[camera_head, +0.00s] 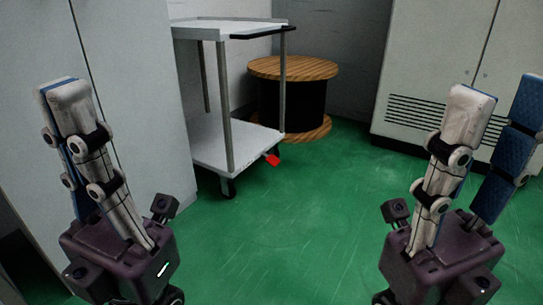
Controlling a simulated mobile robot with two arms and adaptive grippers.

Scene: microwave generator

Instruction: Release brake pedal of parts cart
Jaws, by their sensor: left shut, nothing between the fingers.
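The parts cart (240,146) is a white two-shelf cart with metal posts, dark wheels and a dark handle bar at its upper right. Its red brake pedal (271,160) shows low at the cart's right corner, near a wheel. My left gripper (62,90) is at the left of the view, in front of a grey cabinet, its fingers together and empty. My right gripper (498,92) is at the right, its two fingers spread apart with nothing between them. Both grippers point up and are well apart from the cart and pedal.
A wooden cable spool (293,69) with a black middle stands behind the cart. A tall grey cabinet (140,90) is at the left, and a vented cabinet (429,60) is at the back right. The green floor (290,225) is clear in front of the cart.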

